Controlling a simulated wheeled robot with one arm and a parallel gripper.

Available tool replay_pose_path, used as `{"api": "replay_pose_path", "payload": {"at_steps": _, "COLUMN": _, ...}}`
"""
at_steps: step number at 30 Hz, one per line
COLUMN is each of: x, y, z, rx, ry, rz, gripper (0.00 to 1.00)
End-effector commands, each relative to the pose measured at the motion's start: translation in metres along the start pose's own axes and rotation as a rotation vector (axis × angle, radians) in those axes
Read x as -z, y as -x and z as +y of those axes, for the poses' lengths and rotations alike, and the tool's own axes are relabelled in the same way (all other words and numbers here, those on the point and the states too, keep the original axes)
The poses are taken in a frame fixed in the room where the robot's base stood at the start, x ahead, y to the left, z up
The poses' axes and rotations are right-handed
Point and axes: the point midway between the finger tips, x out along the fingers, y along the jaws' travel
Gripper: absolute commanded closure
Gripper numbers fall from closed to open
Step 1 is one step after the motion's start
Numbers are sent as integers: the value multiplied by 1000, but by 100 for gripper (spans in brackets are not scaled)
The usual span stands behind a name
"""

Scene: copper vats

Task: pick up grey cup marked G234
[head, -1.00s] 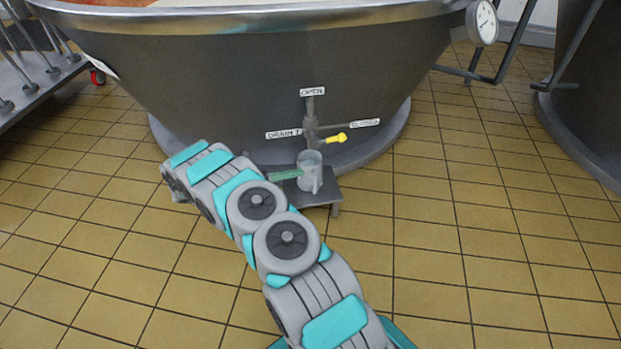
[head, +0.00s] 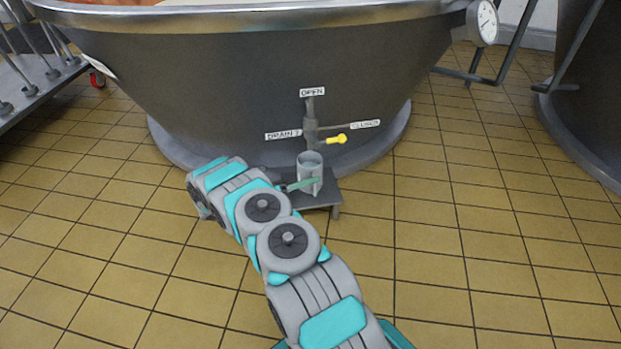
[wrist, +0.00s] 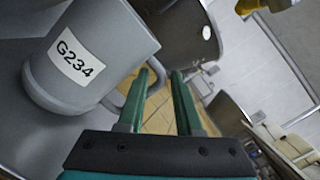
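The grey cup (head: 309,164) stands upright on a small low stand (head: 325,199) below the vat's drain tap. In the wrist view the cup (wrist: 95,45) is large at the left, with a white label reading G234. A grey curved part, apparently its handle, shows partly behind the left finger. My gripper (wrist: 162,75) has two green fingers apart, with floor visible between them and nothing held. The cup's body is left of both fingers. In the head view a green finger (head: 302,185) overlaps the cup's front; I cannot tell whether it touches.
The drain pipe with a yellow-tipped lever (head: 336,139) and OPEN, CLOSED and DRAIN labels is just above the cup. The large vat (head: 220,85) stands behind. A wheeled metal rack (head: 35,85) is at left. The tiled floor (head: 470,260) is clear at right.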

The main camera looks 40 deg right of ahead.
Motion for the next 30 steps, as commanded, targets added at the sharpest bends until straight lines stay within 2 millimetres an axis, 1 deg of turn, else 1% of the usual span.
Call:
{"api": "replay_pose_path", "payload": {"at_steps": 1, "x": 1, "y": -8, "z": 0, "rx": 2, "ry": 1, "rz": 1, "gripper": 66}}
{"api": "replay_pose_path", "payload": {"at_steps": 3, "x": 1, "y": -14, "z": 0, "rx": 1, "ry": 2, "rz": 0, "gripper": 66}}
{"api": "replay_pose_path", "payload": {"at_steps": 10, "x": 1, "y": -16, "z": 0, "rx": -1, "ry": 2, "rz": -1, "gripper": 66}}
{"api": "replay_pose_path", "payload": {"at_steps": 11, "x": 1, "y": -16, "z": 0, "rx": -1, "ry": 2, "rz": -1, "gripper": 68}}
{"api": "replay_pose_path", "payload": {"at_steps": 19, "x": 1, "y": -16, "z": 0, "rx": -1, "ry": 1, "rz": -1, "gripper": 98}}
{"api": "replay_pose_path", "payload": {"at_steps": 20, "x": 1, "y": -16, "z": 0, "rx": -1, "ry": 1, "rz": -1, "gripper": 100}}
{"api": "replay_pose_path", "payload": {"at_steps": 30, "x": 0, "y": -16, "z": 0, "rx": 0, "ry": 1, "rz": -1, "gripper": 100}}
